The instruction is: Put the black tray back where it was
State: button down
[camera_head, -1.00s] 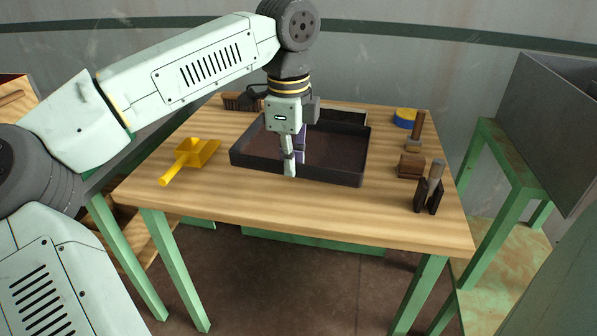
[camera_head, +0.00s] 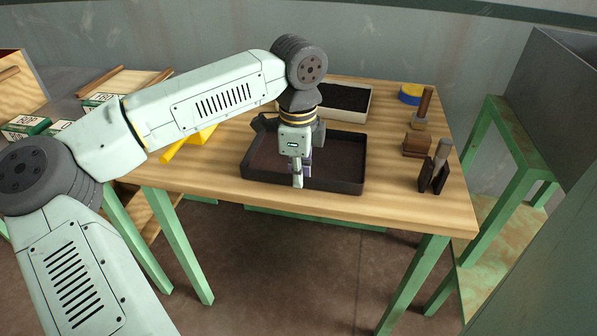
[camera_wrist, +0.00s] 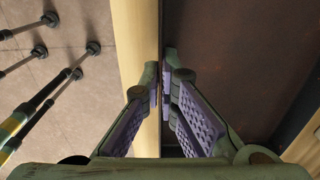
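The black tray (camera_head: 338,186) is a wide, shallow, empty tray with a brown-looking floor. It is level over the near middle of the wooden table, close to the front edge; I cannot tell for sure whether it rests fully on the wood. My gripper (camera_head: 298,179) points down at the tray's near wall. In the wrist view my gripper (camera_wrist: 161,82) has its fingers close together on either side of the rim of the black tray (camera_wrist: 235,50), pinching it. The pinched part of the wall is mostly hidden by the fingers.
A pale tray with dark contents (camera_head: 369,104) stands behind. A yellow scoop (camera_head: 183,146) lies left, partly behind my arm. A blue and yellow roll (camera_head: 410,94), a brown block (camera_head: 416,145) and a dark upright tool (camera_head: 436,172) stand right. Bare wood (camera_head: 400,200) shows at front right.

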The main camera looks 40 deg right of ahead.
jog(key=shift+f, duration=0.1)
jog(key=c, duration=1.8)
grip_release()
notch_tip(320, 180, up, 12)
jog(key=b, duration=0.1)
jog(key=shift+r, duration=0.2)
